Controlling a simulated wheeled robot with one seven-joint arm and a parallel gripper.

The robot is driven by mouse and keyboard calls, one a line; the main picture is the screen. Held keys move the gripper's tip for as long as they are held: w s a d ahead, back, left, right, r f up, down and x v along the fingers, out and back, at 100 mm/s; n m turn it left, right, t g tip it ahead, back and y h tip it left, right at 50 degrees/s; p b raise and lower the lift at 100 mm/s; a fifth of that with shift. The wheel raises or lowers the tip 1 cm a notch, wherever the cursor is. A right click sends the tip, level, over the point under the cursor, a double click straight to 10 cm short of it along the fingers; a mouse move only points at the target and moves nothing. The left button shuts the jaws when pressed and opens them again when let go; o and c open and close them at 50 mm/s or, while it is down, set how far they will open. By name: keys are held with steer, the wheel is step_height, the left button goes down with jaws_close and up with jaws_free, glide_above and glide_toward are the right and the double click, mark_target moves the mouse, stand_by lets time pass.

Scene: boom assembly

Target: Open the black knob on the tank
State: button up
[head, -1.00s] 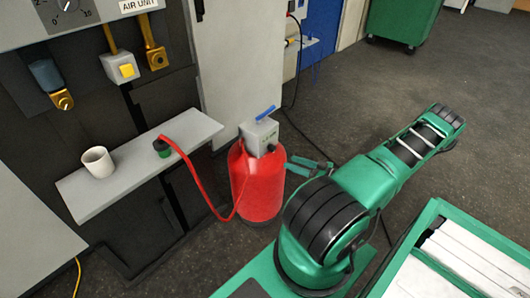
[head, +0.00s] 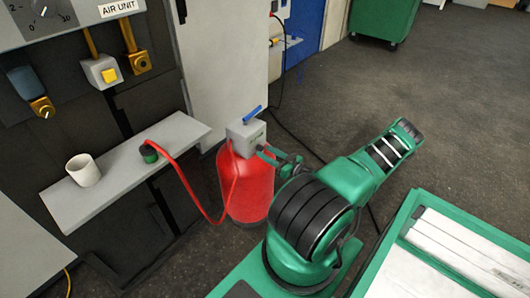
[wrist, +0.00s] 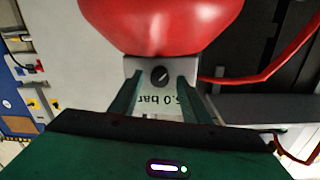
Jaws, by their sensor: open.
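The red tank (head: 247,188) stands on the floor beside the shelf, with a grey box (head: 246,133) and a blue lever (head: 252,115) on top. In the wrist view the tank (wrist: 160,25) appears upside down. The black knob (wrist: 159,76) is on the face of the grey box, above inverted text reading "5.0 bar". My gripper (wrist: 157,88) is open, with one finger on each side of the knob in the picture. I see no clear contact. In the head view my gripper (head: 268,154) is at the right side of the box and hides the knob there.
A red hose (head: 187,185) runs from a green-capped fitting on the grey shelf (head: 120,165) to the tank. A white mug (head: 83,170) stands on the shelf. A green-edged tray (head: 405,225) is at the right.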

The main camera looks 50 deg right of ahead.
steer(key=shift+w, duration=0.8)
steer(key=shift+c, duration=0.3)
steer(key=c, duration=1)
steer(key=shift+d, duration=0.25)
steer(key=shift+a, duration=0.15)
